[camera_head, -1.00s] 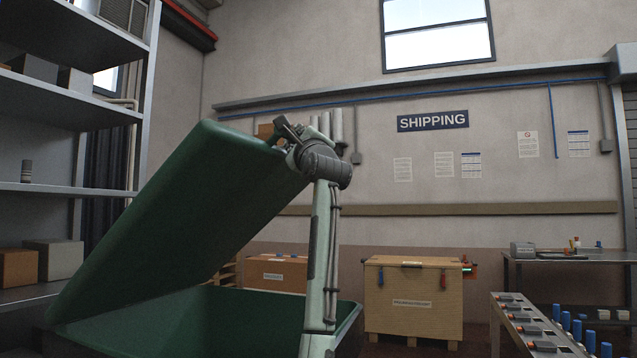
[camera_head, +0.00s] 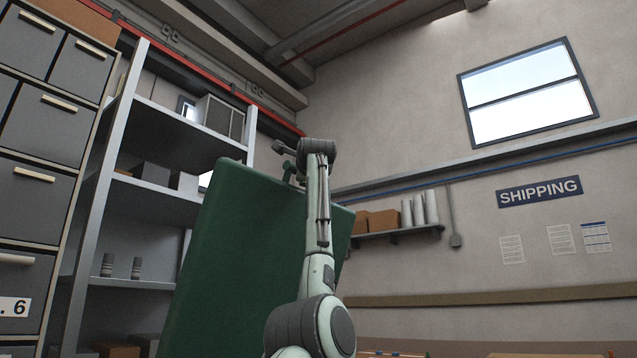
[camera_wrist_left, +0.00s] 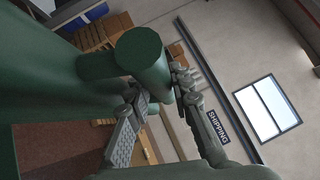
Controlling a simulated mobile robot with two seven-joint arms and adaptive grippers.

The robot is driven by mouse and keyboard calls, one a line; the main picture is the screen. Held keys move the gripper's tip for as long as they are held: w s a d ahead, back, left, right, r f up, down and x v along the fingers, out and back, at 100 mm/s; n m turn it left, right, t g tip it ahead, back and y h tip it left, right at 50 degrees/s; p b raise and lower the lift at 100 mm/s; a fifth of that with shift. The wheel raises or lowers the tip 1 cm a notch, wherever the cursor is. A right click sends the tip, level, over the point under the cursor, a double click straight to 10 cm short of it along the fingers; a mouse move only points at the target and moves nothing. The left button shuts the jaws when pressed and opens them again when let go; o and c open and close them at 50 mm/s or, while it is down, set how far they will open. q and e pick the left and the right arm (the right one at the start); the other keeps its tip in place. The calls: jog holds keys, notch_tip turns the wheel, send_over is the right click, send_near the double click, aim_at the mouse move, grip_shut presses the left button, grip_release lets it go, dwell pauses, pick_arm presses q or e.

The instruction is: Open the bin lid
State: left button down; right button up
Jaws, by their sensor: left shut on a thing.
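The green bin lid (camera_head: 250,255) stands steeply tilted, nearly upright, in the middle of the head view. My left arm reaches up in front of it, and my left gripper (camera_head: 288,163) is at the lid's upper edge, partly hidden by the wrist. In the left wrist view, the fingers of my left gripper (camera_wrist_left: 162,88) are closed around a round green bar (camera_wrist_left: 145,58), the lid handle. The lid's large green surface (camera_wrist_left: 45,85) fills the left of that view. The bin body is out of the head view. My right gripper is not in view.
A grey metal shelf (camera_head: 150,190) with boxes stands behind the lid at left, with a drawer cabinet (camera_head: 40,170) nearer. A wall shelf (camera_head: 398,232) holds boxes and white rolls to the right of the lid. A SHIPPING sign (camera_head: 540,191) hangs on the wall.

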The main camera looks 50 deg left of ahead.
pick_arm(q)
jog(key=shift+s+a+r, duration=0.1)
jog(key=shift+a, duration=0.35)
jog(key=c, duration=1.6)
grip_release()
jog(key=v, duration=1.2)
